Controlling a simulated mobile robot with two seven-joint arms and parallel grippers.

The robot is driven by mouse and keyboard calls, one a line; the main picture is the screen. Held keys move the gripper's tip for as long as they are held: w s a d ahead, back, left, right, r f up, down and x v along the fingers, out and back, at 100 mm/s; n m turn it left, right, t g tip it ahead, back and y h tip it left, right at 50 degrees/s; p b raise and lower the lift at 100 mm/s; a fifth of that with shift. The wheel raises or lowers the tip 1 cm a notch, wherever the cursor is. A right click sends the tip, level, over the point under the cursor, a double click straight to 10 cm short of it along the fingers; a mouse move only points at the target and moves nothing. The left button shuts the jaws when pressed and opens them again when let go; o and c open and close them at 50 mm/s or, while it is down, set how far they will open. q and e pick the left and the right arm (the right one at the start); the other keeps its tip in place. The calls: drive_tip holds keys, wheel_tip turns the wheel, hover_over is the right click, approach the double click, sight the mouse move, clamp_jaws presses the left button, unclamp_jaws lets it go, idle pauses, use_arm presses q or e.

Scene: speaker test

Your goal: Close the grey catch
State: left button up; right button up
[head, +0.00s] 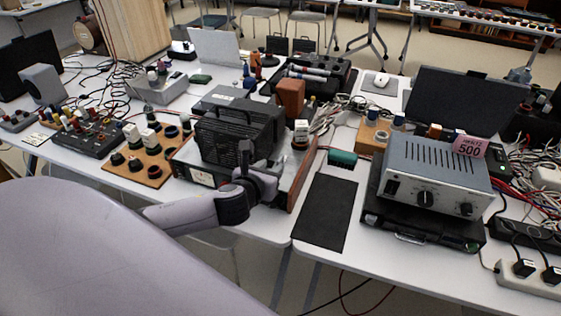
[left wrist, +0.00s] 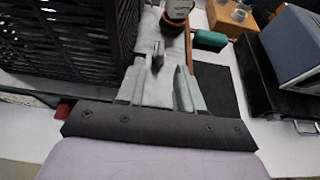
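My left gripper (head: 245,158) is in front of the black grille box on the wood-sided device in the head view. In the left wrist view the two pale fingers of the left gripper (left wrist: 160,88) stand apart, with a gap between them. A small grey lever-like piece (left wrist: 158,56), possibly the grey catch, shows between and just beyond the fingertips; I cannot tell whether they touch it. In the head view the gripper hides this spot. My right gripper is in neither view.
The black grille box (head: 238,130) rises close beside the left gripper. A green block (head: 342,157) and a flat black mat (head: 325,212) lie to the right. A grey instrument (head: 435,172) sits on a black case (head: 420,226). Cables and parts crowd the tables.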

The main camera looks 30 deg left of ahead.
sight(278, 162)
use_arm(q)
drive_tip(key=shift+x, duration=2.95)
clamp_jaws()
